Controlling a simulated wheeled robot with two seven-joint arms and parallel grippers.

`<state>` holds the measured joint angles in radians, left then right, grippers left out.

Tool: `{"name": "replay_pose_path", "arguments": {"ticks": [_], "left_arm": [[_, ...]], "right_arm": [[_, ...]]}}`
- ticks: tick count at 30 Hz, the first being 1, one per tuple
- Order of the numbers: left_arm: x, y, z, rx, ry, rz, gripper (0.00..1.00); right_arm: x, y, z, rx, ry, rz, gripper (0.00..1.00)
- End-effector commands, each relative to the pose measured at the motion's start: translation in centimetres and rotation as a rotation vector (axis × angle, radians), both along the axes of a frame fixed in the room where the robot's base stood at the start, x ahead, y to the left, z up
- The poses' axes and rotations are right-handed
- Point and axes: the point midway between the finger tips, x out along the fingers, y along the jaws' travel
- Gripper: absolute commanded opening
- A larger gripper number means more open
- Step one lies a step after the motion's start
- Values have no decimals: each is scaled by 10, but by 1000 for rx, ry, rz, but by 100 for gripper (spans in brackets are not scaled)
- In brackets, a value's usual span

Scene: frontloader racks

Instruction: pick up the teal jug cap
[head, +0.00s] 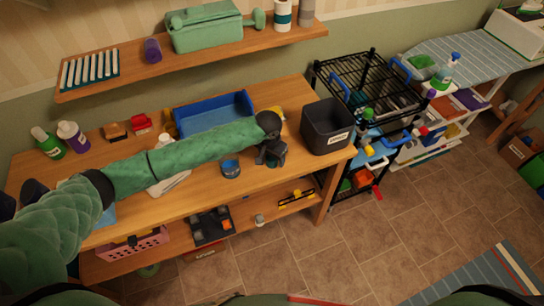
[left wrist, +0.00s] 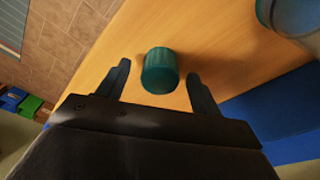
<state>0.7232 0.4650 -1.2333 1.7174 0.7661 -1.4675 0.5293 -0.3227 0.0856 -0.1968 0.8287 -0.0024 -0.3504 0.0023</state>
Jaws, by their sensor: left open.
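The teal jug cap (left wrist: 160,72) is a small ribbed cylinder standing on the wooden workbench in the left wrist view. My left gripper (left wrist: 159,75) is open, with one finger on each side of the cap and a visible gap on both sides. I cannot tell how far the fingertips are above the bench. In the head view my left gripper (head: 271,158) points down near the bench's right part, and the cap there is mostly hidden by it or too small to tell. My right gripper is not in view.
A small blue round tub (head: 231,169) stands left of my gripper. A blue tray (head: 190,122) lies behind my arm. A black bin (head: 327,127) stands to the right at the bench's end. A wooden shelf (head: 200,55) hangs above. Bare bench lies toward the front edge.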

Motion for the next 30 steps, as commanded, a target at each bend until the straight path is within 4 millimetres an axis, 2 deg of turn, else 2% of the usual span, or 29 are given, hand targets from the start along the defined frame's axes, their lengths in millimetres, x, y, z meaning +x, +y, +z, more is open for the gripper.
{"name": "replay_pose_path", "arguments": {"ticks": [3, 11, 18, 30], "left_arm": [[0, 0, -6, 1, 0, 0, 65], [1, 0, -8, 0, 0, 0, 65], [1, 0, -8, 0, 0, 0, 20], [1, -1, -6, -1, -1, 0, 18]], "right_arm": [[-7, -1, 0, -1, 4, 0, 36], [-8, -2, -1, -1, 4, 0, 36], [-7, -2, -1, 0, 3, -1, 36], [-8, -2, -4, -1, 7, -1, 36]]}}
